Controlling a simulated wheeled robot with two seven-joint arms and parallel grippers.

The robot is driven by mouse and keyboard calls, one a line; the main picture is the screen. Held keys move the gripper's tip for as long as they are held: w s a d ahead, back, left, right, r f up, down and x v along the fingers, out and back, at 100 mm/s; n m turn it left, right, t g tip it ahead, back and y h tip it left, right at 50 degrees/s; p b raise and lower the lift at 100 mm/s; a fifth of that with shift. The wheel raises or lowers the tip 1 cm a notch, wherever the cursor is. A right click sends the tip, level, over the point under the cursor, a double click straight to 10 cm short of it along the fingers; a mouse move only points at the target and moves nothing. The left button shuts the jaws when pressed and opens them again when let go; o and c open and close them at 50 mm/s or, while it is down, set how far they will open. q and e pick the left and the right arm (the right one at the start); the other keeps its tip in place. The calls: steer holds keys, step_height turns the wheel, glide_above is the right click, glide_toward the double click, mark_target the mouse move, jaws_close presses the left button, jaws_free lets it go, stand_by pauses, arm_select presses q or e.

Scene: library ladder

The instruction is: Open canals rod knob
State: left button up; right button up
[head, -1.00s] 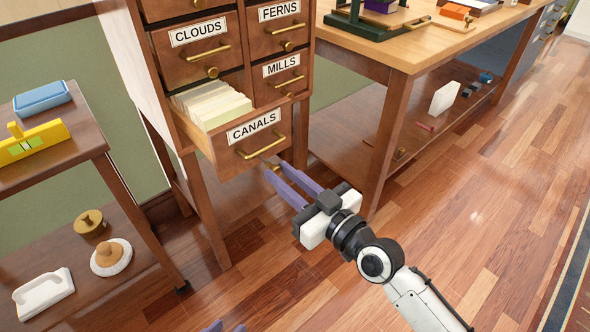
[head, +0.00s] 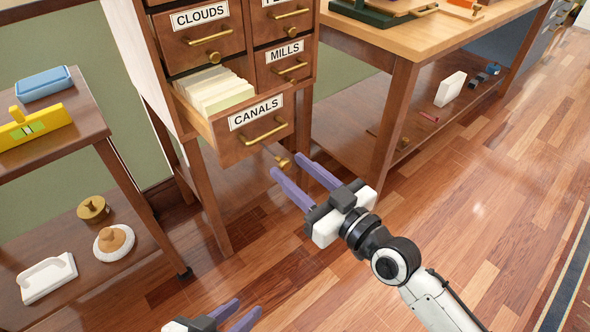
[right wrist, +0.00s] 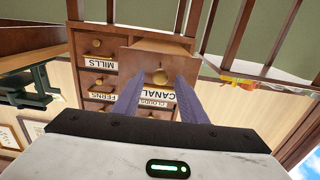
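The drawer labelled CANALS (head: 220,147) stands pulled out of the cabinet, with cards (head: 214,90) inside and a brass handle on its front. Low on its front, a brass knob (head: 283,162) stands out on a thin rod. My right gripper (head: 288,165) is open, its two purple fingers apart on either side of the knob. In the right wrist view the knob (right wrist: 160,77) shows between the fingers; I cannot tell whether either touches it. My left gripper (head: 238,308) shows at the bottom edge, open and empty.
The CLOUDS drawer (head: 180,50) and MILLS drawer (head: 268,73) are shut, each with a brass handle and knob. A wooden workbench (head: 385,44) stands right. A two-tier shelf cart (head: 85,110) stands left. The floor in front is clear.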

arm_select(q)
steer(key=shift+s+a+r+t+p, duration=0.15)
steer(key=shift+a+r+t+p, duration=0.15)
steer(key=shift+a+r+p, duration=0.2)
arm_select(e)
steer(key=v, duration=1)
arm_select(q)
steer(key=shift+d+f, duration=0.1)
